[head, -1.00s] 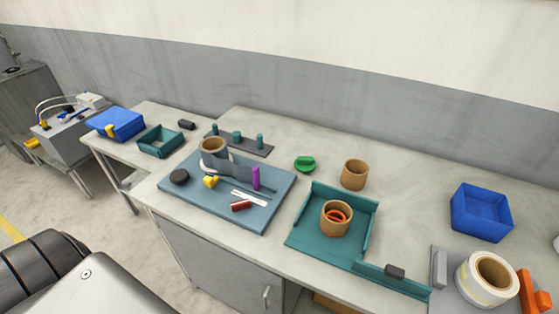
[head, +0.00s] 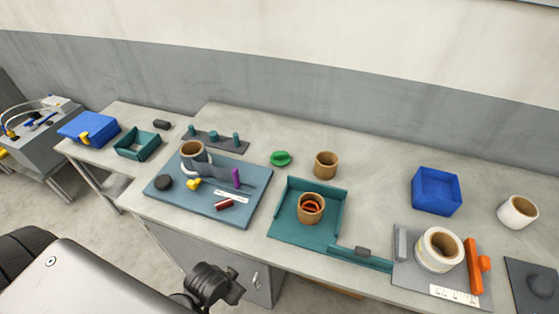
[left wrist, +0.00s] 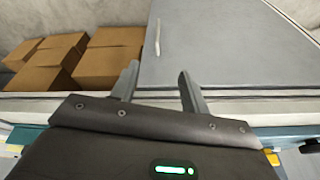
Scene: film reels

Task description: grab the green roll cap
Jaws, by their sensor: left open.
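The green roll cap (head: 281,158) lies on the pale worktop in the head view, between the blue-grey mat and a brown cardboard roll. Nothing touches it. In the left wrist view my left gripper (left wrist: 158,82) is open with two grey fingers apart and nothing between them. It faces a grey cabinet door (left wrist: 225,45) below the worktop. The cap does not show in the left wrist view. My right gripper is not in view.
A brown cardboard roll (head: 326,165) stands right of the cap. A teal tray (head: 283,230) holds another roll in front. The blue-grey mat (head: 230,211) carries tools at left. A blue bin (head: 437,192) stands at right. Cardboard boxes (left wrist: 65,60) sit beside the cabinet.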

